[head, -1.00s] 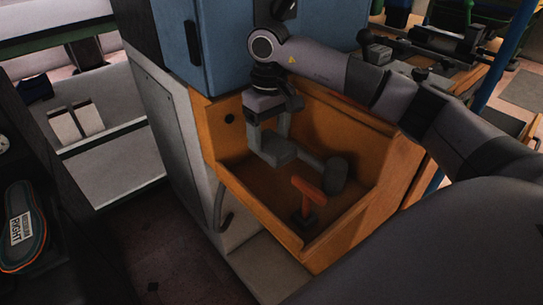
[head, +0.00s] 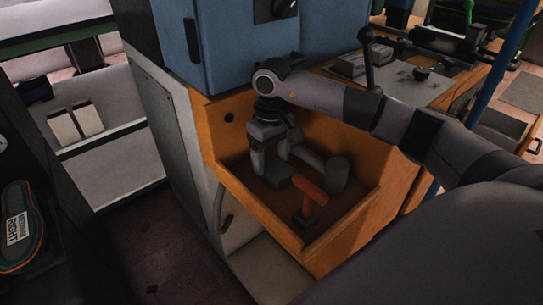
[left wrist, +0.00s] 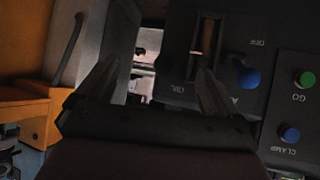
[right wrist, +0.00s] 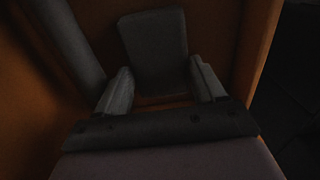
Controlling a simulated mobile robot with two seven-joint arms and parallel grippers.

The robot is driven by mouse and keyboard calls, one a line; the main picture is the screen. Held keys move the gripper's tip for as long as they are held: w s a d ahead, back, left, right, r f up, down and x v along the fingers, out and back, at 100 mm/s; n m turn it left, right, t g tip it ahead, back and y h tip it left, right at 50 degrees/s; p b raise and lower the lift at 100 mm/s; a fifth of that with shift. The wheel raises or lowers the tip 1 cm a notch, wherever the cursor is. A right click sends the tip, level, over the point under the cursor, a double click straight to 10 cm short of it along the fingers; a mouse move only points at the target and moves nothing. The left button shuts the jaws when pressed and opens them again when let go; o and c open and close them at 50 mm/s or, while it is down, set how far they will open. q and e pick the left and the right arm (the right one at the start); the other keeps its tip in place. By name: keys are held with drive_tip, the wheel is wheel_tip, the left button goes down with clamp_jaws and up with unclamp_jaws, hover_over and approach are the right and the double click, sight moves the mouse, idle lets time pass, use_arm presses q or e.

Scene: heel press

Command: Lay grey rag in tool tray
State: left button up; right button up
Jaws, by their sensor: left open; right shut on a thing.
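The tool tray (head: 345,225) is the orange open box under the blue cabinet. My right gripper (head: 268,155) points down inside its back left part. In the right wrist view, my right gripper (right wrist: 160,78) is shut on the grey rag (right wrist: 155,42), a dark grey flat piece reaching forward from between the fingers over the orange floor. Whether the rag touches the floor is too dark to tell. In the head view the rag is hard to separate from the gripper. My left gripper (left wrist: 158,78) is open and empty before a dark control panel.
The panel has a blue button (left wrist: 290,133), a green button (left wrist: 304,79) and a blue knob (left wrist: 247,78). A labelled insole (head: 20,228) lies far left.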

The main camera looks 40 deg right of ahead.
sight(272, 162)
drive_tip(key=o, duration=0.7)
drive_tip(key=shift+o, duration=0.2)
drive_tip(key=shift+r+p, duration=0.2)
drive_tip(key=shift+p, duration=0.1)
wheel_tip(272, 162, up, 12)
drive_tip(key=p, duration=0.1)
drive_tip(key=shift+f, duration=0.1)
